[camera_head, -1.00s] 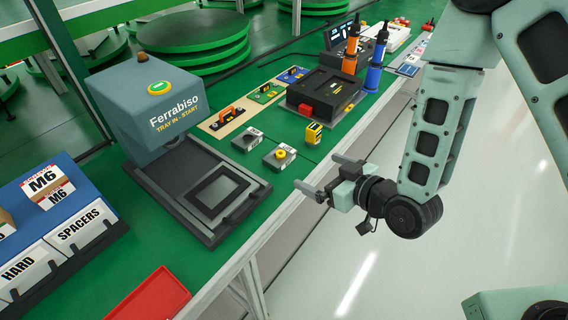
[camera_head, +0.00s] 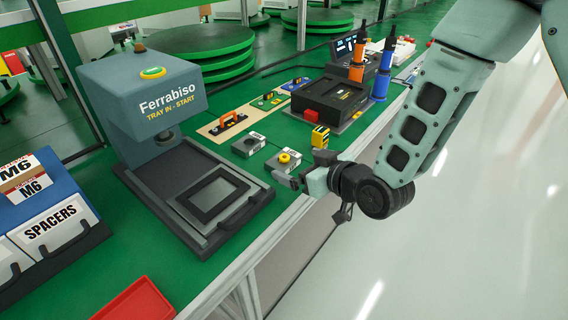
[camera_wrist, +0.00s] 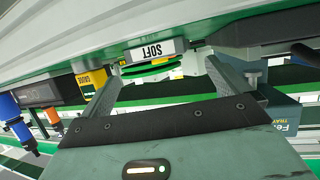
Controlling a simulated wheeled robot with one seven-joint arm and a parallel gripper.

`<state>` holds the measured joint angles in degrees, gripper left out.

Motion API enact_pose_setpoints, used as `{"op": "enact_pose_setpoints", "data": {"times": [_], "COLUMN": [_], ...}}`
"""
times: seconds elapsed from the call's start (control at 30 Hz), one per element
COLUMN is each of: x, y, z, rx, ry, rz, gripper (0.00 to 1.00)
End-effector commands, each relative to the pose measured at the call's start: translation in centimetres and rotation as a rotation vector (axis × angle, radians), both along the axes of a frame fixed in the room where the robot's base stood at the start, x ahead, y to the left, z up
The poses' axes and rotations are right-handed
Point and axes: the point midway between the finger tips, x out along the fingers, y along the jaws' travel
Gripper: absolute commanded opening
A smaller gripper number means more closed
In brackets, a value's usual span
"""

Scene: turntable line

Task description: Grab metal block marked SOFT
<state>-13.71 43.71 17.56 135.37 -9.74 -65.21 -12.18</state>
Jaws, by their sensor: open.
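In the wrist view a small grey metal block (camera_wrist: 153,50) carries a white label that reads SOFT. It lies beyond the fingertips, between their lines. In the head view two grey blocks lie near the table's front edge: one with a yellow knob (camera_head: 284,163), and one with a dark top (camera_head: 248,144) farther left. The labels are too small to read there; the knobbed one is nearest my gripper. My gripper (camera_head: 298,173) is open and empty at the table edge, close to the knobbed block. Its two fingers also show in the wrist view (camera_wrist: 163,74).
A yellow gauge block (camera_head: 320,136) stands just right of the knobbed block. The Ferrabiso press (camera_head: 150,95) and its tray (camera_head: 243,203) are at left. A red tray (camera_head: 135,302) lies in front.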

Motion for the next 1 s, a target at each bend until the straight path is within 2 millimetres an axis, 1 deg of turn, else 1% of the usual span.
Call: {"op": "enact_pose_setpoints", "data": {"times": [0.13, 0.3, 0.43, 0.53, 0.73, 0.77, 0.8, 0.87, 0.9, 0.93, 1.0], "x": [0.7, 2.5, 3.5, 3.9, 3.9, 3.9, 3.9, 3.9, 3.9, 3.9, 3.9], "y": [0.6, 2.0, 2.9, 3.2, 3.2, 3.2, 3.2, 3.2, 3.1, 3.1, 3.1], "z": [-0.4, -1.5, -2.0, -2.2, -2.2, -2.2, -2.2, -2.2, -2.2, -2.2, -2.2], "rx": [0.000, 0.000, 0.000, 0.000, -0.001, -0.001, -0.001, -0.001, -0.001, -0.001, -0.001], "ry": [0.000, 0.000, -0.001, 0.000, -0.001, -0.001, -0.001, -0.001, -0.001, -0.001, -0.001], "rz": [0.000, 0.001, 0.001, 0.001, 0.000, 0.000, 0.000, 0.000, 0.000, 0.000, 0.000], "gripper": [1.00, 1.00, 1.00, 1.00, 1.00, 0.92, 0.81, 0.64, 0.53, 0.48, 0.49]}}
